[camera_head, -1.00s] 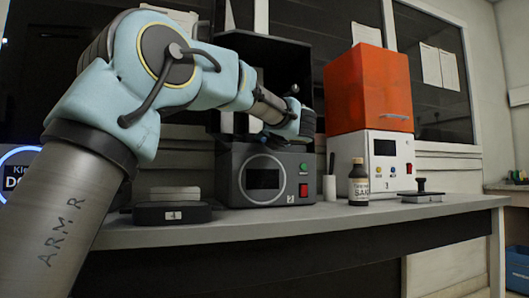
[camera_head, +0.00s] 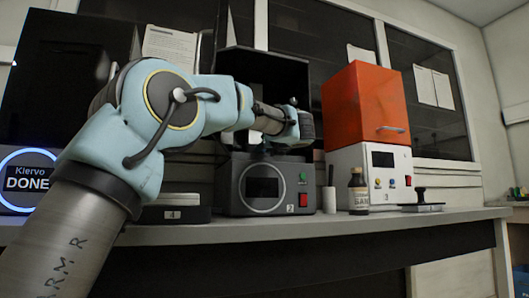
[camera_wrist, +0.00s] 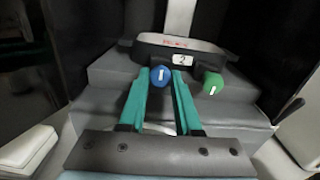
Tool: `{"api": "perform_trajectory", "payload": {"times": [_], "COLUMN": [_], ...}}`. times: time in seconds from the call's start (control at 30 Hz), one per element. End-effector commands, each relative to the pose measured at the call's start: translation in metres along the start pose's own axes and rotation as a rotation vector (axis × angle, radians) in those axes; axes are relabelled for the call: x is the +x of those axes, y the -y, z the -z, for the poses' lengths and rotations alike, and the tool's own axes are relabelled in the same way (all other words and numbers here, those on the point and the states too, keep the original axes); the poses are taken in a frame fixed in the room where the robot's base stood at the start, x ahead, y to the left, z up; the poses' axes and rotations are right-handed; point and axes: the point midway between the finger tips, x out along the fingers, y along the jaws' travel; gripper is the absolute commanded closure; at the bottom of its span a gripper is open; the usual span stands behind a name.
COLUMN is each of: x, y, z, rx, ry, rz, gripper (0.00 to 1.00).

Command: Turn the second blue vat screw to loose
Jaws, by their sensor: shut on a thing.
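The blue vat screw (camera_wrist: 160,76) is a round blue knob with a white line that stands nearly upright. It sits at the front of a dark vat (camera_wrist: 222,64) labelled 2 in the wrist view. My gripper (camera_wrist: 160,84) has its two teal fingers on either side of the knob, shut on it. A green screw (camera_wrist: 212,84) with a slightly tilted white line sits to the right, outside the fingers. In the head view my arm reaches over the dark machine (camera_head: 229,190) numbered 2, and my wrist hides the vat and the fingertips.
The orange-hooded white machine (camera_head: 345,157) stands to the right. A brown bottle (camera_head: 358,190), a white cylinder (camera_head: 329,199) and a black stamp (camera_head: 421,198) stand on the bench (camera_head: 300,222). A round DONE display (camera_head: 27,182) glows at far left.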

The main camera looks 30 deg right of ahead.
Motion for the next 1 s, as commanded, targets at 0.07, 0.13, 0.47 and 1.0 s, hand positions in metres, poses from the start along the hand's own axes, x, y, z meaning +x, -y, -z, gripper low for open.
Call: {"api": "perform_trajectory", "payload": {"times": [0.07, 0.13, 0.47, 1.0], "x": [0.000, 0.000, 0.000, -0.016], "y": [0.000, 0.000, 0.000, 0.001], "z": [0.001, 0.001, 0.000, -0.001], "rx": [-0.002, -0.002, -0.001, 0.002], "ry": [-0.001, -0.001, 0.000, 0.001], "rz": [0.000, 0.000, 0.000, 0.002], "gripper": [1.00, 1.00, 0.52, 0.39]}}
